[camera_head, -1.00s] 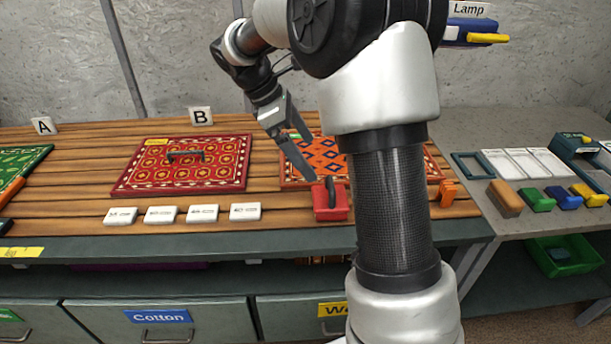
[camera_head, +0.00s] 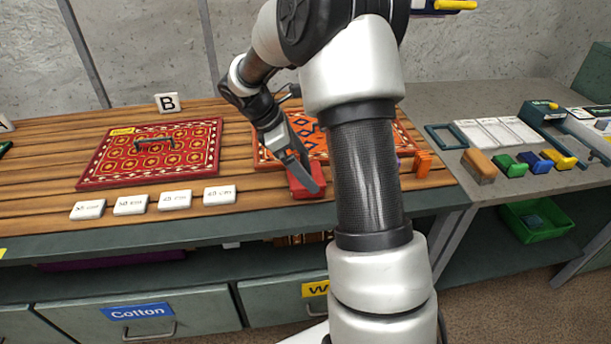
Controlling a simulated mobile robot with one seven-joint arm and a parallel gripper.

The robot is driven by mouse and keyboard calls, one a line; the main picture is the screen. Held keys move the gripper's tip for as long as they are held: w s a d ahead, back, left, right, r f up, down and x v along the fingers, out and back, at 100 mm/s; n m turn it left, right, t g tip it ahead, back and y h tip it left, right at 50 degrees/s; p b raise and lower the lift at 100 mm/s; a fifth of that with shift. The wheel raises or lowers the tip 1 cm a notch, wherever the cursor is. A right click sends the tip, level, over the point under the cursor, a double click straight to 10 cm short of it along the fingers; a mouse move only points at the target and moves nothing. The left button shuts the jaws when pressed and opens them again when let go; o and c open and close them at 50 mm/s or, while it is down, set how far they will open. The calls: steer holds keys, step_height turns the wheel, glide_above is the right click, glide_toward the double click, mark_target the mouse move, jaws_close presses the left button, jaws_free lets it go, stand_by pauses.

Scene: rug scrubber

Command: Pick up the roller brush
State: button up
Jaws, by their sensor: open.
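A red block-shaped tool (camera_head: 299,187) sits at the table's front edge, before the orange patterned rug (camera_head: 305,126). It may be the roller brush; I cannot tell for sure. Its dark upright handle, seen earlier, is now hidden behind my gripper. My gripper (camera_head: 308,176) is open and points down over the red tool, its fingers overlapping it in the picture. I cannot tell whether they touch it or stand around the handle. My arm hides part of the orange rug.
A red rug (camera_head: 98,170) with a dark handle lies left, behind several white labelled blocks (camera_head: 174,200). An orange item (camera_head: 423,164) stands right of my arm. The grey side table holds a brown block (camera_head: 479,167), coloured brushes (camera_head: 537,162) and trays (camera_head: 497,132). A green bin (camera_head: 537,220) is below.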

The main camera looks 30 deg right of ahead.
mark_target(313, 176)
steer(key=b+x, duration=0.1)
steer(key=x, duration=0.3)
steer(key=shift+s+d+f, duration=0.1)
steer(key=shift+s+f, duration=0.05)
steer(key=shift+f, duration=0.25)
steer(key=c, duration=1.3)
step_height(313, 176, up, 10)
steer(key=shift+r+p, duration=0.1)
steer(key=shift+p, duration=1)
steer(key=shift+c, duration=0.2)
